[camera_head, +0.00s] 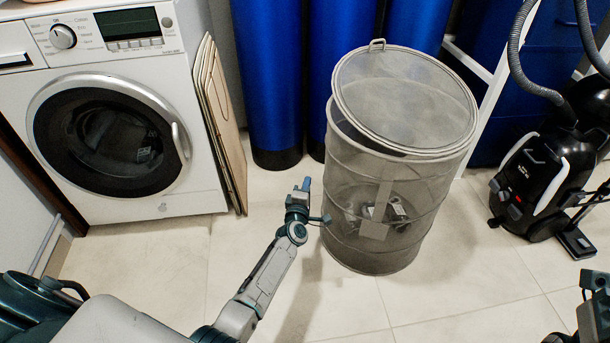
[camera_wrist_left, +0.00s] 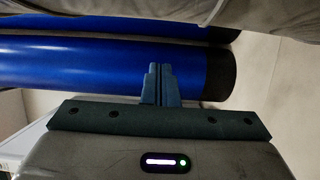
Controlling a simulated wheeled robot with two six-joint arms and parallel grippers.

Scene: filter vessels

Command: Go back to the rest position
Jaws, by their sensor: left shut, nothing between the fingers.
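My left gripper (camera_head: 305,186) is extended forward, just left of a grey mesh bin (camera_head: 350,235). It is shut and empty; its closed fingers also show in the left wrist view (camera_wrist_left: 160,82). My right arm shows only partly at the lower right edge of the head view, and its fingertips cannot be made out. The bin's round mesh lid (camera_head: 405,98) lies on top, tilted, with a dark gap at the front left rim. Some small items (camera_head: 398,208) show dimly through the bin's mesh.
Blue cylinders (camera_head: 270,80) stand behind the bin; one also fills much of the left wrist view (camera_wrist_left: 80,58). A white washing machine (camera_head: 110,120) and leaning boards (camera_head: 222,110) are at left. A black vacuum cleaner (camera_head: 530,180) stands at right. The tiled floor in front is clear.

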